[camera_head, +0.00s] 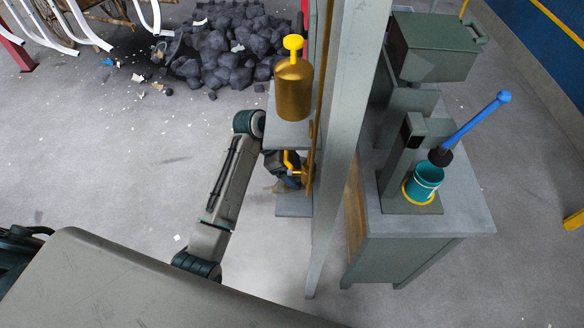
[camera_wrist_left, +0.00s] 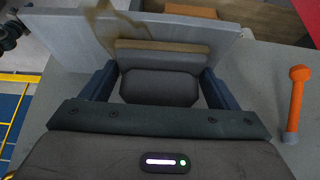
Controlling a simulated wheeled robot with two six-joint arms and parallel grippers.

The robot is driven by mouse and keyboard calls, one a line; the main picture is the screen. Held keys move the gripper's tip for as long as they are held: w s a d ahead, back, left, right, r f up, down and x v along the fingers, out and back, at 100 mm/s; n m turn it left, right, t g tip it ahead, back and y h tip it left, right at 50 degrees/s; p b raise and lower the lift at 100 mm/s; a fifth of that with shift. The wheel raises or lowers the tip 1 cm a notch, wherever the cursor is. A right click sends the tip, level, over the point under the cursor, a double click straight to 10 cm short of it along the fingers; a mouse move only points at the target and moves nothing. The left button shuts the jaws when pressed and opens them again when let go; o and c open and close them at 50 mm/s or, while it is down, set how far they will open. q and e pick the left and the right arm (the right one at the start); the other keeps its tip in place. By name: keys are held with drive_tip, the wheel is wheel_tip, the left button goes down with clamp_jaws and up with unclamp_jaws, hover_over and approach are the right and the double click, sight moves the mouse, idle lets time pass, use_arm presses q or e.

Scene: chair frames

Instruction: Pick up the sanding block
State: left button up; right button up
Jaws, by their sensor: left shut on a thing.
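The sanding block (camera_wrist_left: 160,58) shows in the left wrist view as a grey block with a tan strip along its far edge. It sits between the two blue fingers of my left gripper (camera_wrist_left: 158,86), which is shut on it. A grey surface lies under and around it; I cannot tell whether the block touches it. In the head view my left arm reaches to the shelf unit, and my left gripper (camera_head: 288,172) shows only as a dark shape between two shelf boards. The block cannot be made out there. My right gripper is in neither view.
A brass bottle with a yellow cap (camera_head: 294,85) stands on the upper shelf board. A grey post (camera_head: 341,140) rises beside the shelves. An orange-handled thing (camera_wrist_left: 297,100) is right of my gripper. A cabinet (camera_head: 405,250) carries a teal cup (camera_head: 424,181) with a blue-handled tool.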

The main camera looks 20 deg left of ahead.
use_arm(q)
drive_tip(key=shift+r+b, duration=0.45)
drive_tip(key=shift+r, duration=0.2)
drive_tip(key=s+a+b, duration=0.2)
drive_tip(key=a, duration=0.6)
drive_tip(key=s+a+b, duration=0.3)
drive_tip(key=a, duration=0.6)
drive_tip(key=shift+a, duration=0.2)
